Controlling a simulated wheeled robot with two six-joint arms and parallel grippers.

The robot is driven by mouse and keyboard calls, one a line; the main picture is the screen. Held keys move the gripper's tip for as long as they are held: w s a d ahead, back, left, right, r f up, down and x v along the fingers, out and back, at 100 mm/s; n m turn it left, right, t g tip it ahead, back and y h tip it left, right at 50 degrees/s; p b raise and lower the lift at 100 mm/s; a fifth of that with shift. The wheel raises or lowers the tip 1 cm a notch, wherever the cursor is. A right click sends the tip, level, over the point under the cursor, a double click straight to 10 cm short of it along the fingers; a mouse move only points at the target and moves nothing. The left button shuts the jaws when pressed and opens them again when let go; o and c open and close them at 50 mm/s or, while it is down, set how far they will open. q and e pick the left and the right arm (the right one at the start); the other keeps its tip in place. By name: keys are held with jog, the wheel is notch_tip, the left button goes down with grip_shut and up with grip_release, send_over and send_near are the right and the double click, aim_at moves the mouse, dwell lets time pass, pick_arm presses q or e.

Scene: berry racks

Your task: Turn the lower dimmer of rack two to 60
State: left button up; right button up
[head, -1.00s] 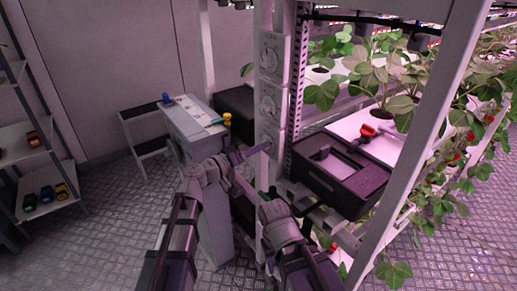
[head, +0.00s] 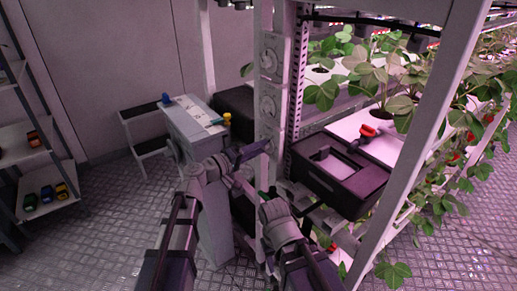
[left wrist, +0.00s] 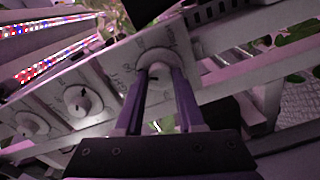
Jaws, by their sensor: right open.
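A pale control panel runs up the rack's front post (head: 267,82), with round dials down it. The upper dial (head: 269,60) and the middle dial (head: 268,105) show in the head view. The lowest dimmer is hidden there behind my left gripper (head: 264,147). In the left wrist view this dimmer's knob (left wrist: 159,72) sits between the two purple fingers of my left gripper (left wrist: 160,84), which look shut on it. Its scale marks are too blurred to read. My right gripper (head: 266,194) is open, low by the post, mostly hidden by its own arm.
Leafy plants (head: 400,100) fill the rack's right side. A grey cabinet (head: 192,113) stands left of the post. A shelf (head: 48,205) with toy cars is far left.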

pick_arm(q)
jog(key=o, duration=0.4)
jog(key=shift+o, duration=0.2)
jog(key=v, duration=0.8)
jog(key=shift+w, duration=0.1)
